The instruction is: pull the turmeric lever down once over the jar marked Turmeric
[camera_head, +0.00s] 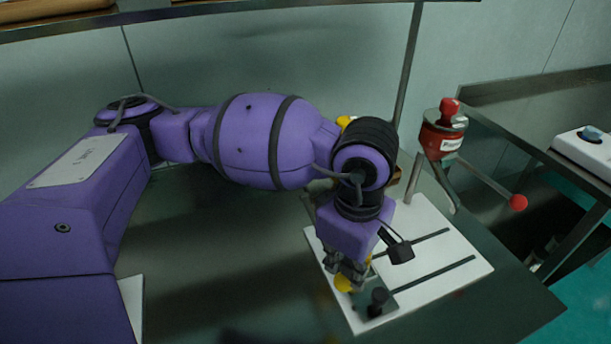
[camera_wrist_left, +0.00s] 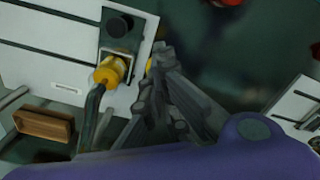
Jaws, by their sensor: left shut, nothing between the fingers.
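My left gripper (camera_head: 348,268) is shut and empty, pointing down over the front of a white base plate (camera_head: 440,262). A yellow lever knob (camera_head: 343,284) shows right at its fingertips; I cannot tell whether they touch. A bit of yellow top (camera_head: 346,122) shows behind my arm. In the left wrist view the shut fingers (camera_wrist_left: 160,62) are beside a yellow dispenser part (camera_wrist_left: 110,70), with a bit of yellow (camera_wrist_left: 149,66) behind the fingertips. No jar marked Turmeric can be made out; the label (camera_wrist_left: 66,88) is too small to read. My right gripper is not in view.
A red dispenser (camera_head: 443,138) with a red ball lever (camera_head: 518,202) stands to the right of my arm. A black knob (camera_head: 378,297) stands on the plate's front, close to my fingers. A white device (camera_head: 587,146) sits at the far right.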

